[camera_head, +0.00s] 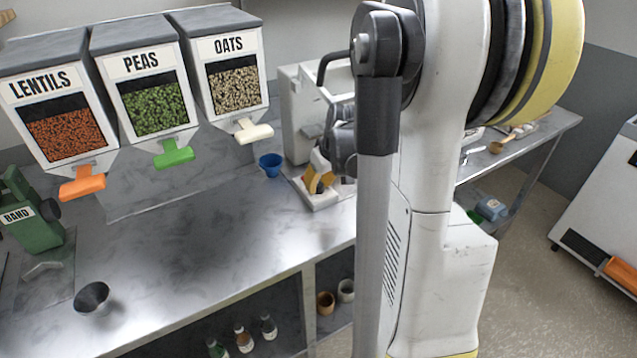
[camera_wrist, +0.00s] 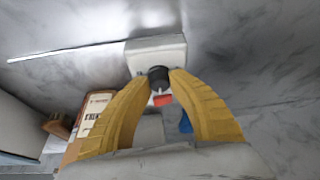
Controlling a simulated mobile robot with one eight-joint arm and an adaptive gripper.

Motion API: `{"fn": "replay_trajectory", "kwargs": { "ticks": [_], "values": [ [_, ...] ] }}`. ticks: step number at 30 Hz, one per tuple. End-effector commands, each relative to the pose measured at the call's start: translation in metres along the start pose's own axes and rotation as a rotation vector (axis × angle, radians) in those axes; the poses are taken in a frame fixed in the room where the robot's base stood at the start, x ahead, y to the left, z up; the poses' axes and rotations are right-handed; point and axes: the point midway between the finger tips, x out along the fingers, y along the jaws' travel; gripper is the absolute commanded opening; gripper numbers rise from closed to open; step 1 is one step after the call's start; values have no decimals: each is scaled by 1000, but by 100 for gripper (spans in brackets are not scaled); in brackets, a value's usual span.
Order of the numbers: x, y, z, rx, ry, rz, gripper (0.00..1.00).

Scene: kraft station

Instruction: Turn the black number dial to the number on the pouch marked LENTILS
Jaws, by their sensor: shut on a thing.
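The black number dial (camera_wrist: 158,75) sits on a white box (camera_wrist: 155,53) in the wrist view. My gripper (camera_wrist: 159,77) has its two yellow fingers closed on the dial from both sides. The dial's number marks cannot be read. A small red part (camera_wrist: 162,99) shows just below the dial. A brown pouch (camera_wrist: 77,147) with a white label lies left of my fingers; its print is too blurred to read. In the head view my gripper (camera_head: 319,182) is at the white box (camera_head: 322,200) on the steel bench, and the dial is hidden there.
Bins marked LENTILS (camera_head: 62,120), PEAS (camera_head: 148,90) and OATS (camera_head: 230,75) hang at the back left. A blue cup (camera_head: 270,164) stands left of my gripper. A green BAHO device (camera_head: 35,220) and a metal cup (camera_head: 92,298) stand at left. The bench middle is clear.

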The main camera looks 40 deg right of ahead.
Motion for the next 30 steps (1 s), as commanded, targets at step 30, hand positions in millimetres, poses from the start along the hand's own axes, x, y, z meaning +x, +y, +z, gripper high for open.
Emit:
{"fn": "replay_trajectory", "kwargs": {
  "ticks": [30],
  "values": [
    [1, -1, 2, -451, -5, -187, 0]
  ]
}}
